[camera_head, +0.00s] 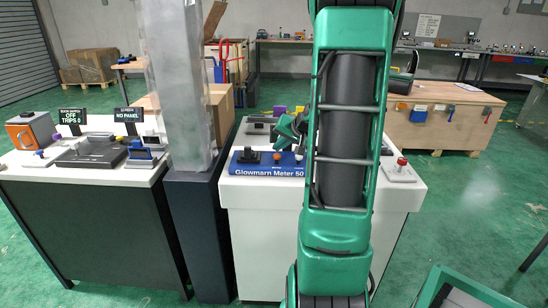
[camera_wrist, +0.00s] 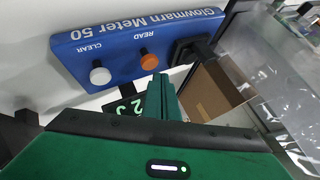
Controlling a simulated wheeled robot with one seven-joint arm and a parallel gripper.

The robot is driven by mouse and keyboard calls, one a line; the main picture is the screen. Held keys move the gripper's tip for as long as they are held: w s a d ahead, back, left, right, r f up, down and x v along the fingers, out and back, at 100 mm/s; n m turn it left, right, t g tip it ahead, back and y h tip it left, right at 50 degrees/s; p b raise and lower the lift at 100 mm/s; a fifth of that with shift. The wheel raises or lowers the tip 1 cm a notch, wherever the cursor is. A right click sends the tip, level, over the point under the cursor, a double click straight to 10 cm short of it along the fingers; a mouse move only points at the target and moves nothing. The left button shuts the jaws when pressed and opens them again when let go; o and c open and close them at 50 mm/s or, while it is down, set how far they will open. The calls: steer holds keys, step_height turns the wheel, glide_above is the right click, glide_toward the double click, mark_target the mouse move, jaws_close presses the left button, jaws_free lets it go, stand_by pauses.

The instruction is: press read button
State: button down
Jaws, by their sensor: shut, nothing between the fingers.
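The blue Glowmarn Meter 50 (camera_head: 268,170) lies on the white bench on the right. It fills the upper part of the wrist view (camera_wrist: 75,48), appearing turned over. Its orange button (camera_wrist: 149,61), labelled READ, stands beside a white button (camera_wrist: 100,75) labelled CLEAR. The orange button also shows in the head view (camera_head: 277,157). My gripper (camera_wrist: 161,82) is shut and empty, its green fingertips close to the READ button in the wrist view. I cannot tell whether they touch it. In the head view my arm hides part of the meter's right end.
A black device (camera_wrist: 190,50) stands beside the READ button, and a dark display with green digits (camera_wrist: 122,106) is partly hidden by my fingers. A clear-grey post (camera_head: 175,90) stands left of the bench. A red-button box (camera_head: 400,172) sits on the right.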

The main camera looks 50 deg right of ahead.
mark_target(279, 156)
steer(key=shift+r, duration=0.1)
steer(key=shift+r, duration=2.5)
steer(key=s+a+f+n+g, duration=0.1)
steer(key=s+a+g, duration=0.2)
steer(key=s+a, duration=0.5)
steer(key=s+a+f+n+g+y, duration=0.1)
steer(key=s+a+n+g, duration=0.1)
steer(key=s+a, duration=0.6)
steer(key=s+a+f+n+g+y, duration=0.1)
steer(key=s+a+g, duration=0.3)
steer(key=s+a, duration=0.5)
steer(key=shift+s+f+n, duration=0.5)
steer(key=shift+s+n, duration=0.1)
steer(key=shift+n, duration=0.1)
steer(key=shift+w, duration=0.15)
